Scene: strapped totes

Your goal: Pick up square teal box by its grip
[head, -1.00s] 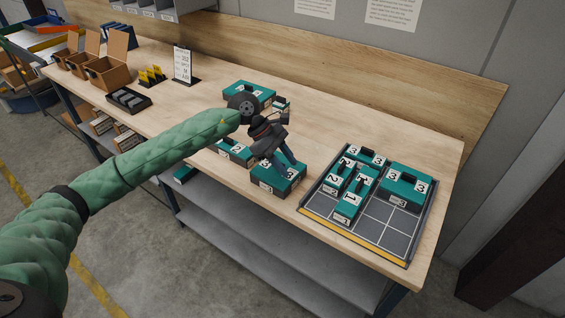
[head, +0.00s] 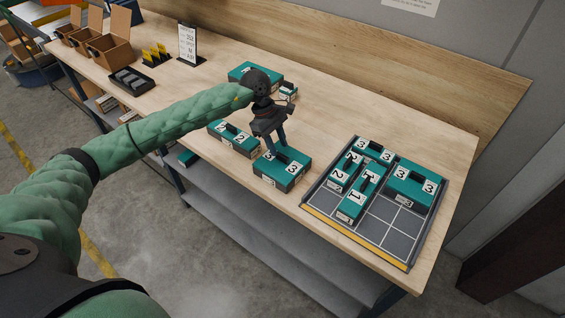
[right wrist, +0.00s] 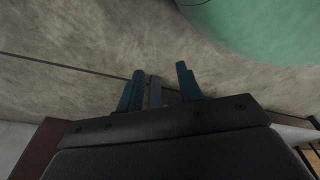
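A square teal box (head: 293,177) marked 3 sits near the table's front edge, left of the tray. It has a dark grip on top, partly hidden by my gripper. My left gripper (head: 276,145) is directly above this box and points down, with its fingertips at the grip. I cannot tell whether the fingers are closed on it. The box appears to rest on the table. My right gripper (right wrist: 160,88) shows in the right wrist view, open and empty, over the concrete floor.
A dark gridded tray (head: 382,235) at right holds several teal boxes, with empty cells in front. A teal box (head: 224,129) marked 2 lies just left of the square one. Another teal box (head: 243,72) stands behind. Cardboard bins (head: 111,51) are far left.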

